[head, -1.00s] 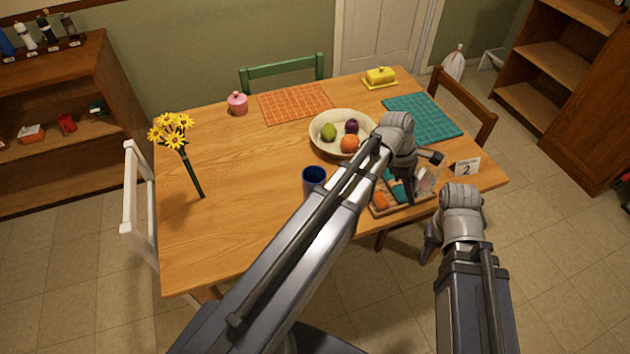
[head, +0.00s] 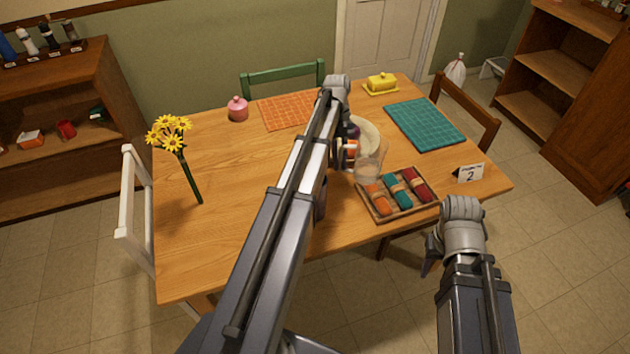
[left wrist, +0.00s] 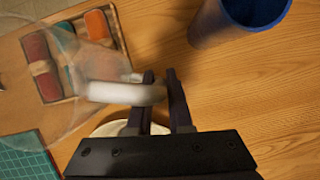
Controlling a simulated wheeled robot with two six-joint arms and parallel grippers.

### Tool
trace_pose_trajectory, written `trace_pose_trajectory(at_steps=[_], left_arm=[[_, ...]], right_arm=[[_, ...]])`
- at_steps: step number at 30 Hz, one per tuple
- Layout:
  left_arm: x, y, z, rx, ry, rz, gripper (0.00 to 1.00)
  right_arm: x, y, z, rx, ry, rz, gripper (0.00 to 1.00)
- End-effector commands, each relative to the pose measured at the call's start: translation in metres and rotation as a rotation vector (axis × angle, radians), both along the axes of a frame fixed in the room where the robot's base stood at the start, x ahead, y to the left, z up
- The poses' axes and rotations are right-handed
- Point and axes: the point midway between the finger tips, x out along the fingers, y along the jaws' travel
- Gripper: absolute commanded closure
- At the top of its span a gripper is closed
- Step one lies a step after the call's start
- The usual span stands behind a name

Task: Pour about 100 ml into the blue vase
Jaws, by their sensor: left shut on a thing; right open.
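The blue vase (left wrist: 238,18) stands upright on the wooden table, cut off by the top right of the left wrist view. My left arm hides it in the head view. My left gripper (head: 350,155) is shut on the pale handle (left wrist: 125,93) of a clear jug (head: 368,172), held near the fruit bowl and tray. The jug also shows at the left of the left wrist view (left wrist: 65,85); I cannot tell its liquid level. The vase is beside the left gripper (left wrist: 160,85), apart from the jug. My right gripper (head: 430,255) is open and empty near the table's front edge.
A tray (head: 385,216) of rolled cloths is right of the jug. The fruit bowl (head: 372,136) is mostly hidden. Teal (head: 425,123) and orange (head: 284,112) mats, yellow flowers (head: 170,130) and a number card (head: 468,172) stand around. The table's left front is clear.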

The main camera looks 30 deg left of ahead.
Motion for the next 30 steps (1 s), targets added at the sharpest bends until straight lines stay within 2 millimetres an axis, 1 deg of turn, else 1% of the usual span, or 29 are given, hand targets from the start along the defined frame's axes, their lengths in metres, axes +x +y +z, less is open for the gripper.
trace_pose_trajectory(at_steps=[1,3,8,12,18,21,24,27,30], left_arm=[[0.003,0.018,-0.003,-0.001,0.001,-0.051,1.00],[0.002,0.039,-0.005,-0.001,0.001,-0.131,1.00],[-0.004,0.089,-0.010,-0.002,0.002,-0.310,1.00],[-0.012,0.133,-0.014,-0.003,0.005,-0.465,1.00],[-0.027,0.188,-0.020,-0.004,0.008,-0.658,1.00],[-0.034,0.209,-0.021,-0.007,0.009,-0.730,1.00],[-0.038,0.224,-0.022,-0.006,0.010,-0.783,1.00],[-0.042,0.233,-0.023,-0.008,0.011,-0.816,1.00],[-0.043,0.237,-0.023,-0.007,0.012,-0.830,1.00]], right_arm=[[0.000,0.000,-0.003,0.000,0.000,0.000,0.50],[0.000,0.000,-0.005,0.000,0.000,0.000,0.50],[0.000,0.000,-0.010,0.000,0.000,0.000,0.50],[0.000,0.000,-0.015,0.000,0.000,0.000,0.50],[0.000,0.000,-0.020,0.000,0.000,0.000,0.50],[0.000,0.000,-0.022,0.000,0.000,0.000,0.50],[0.000,0.000,-0.023,0.000,0.000,0.000,0.50],[0.000,0.000,-0.024,0.000,0.000,0.000,0.50],[0.000,0.000,-0.024,0.000,0.000,0.000,0.50]])
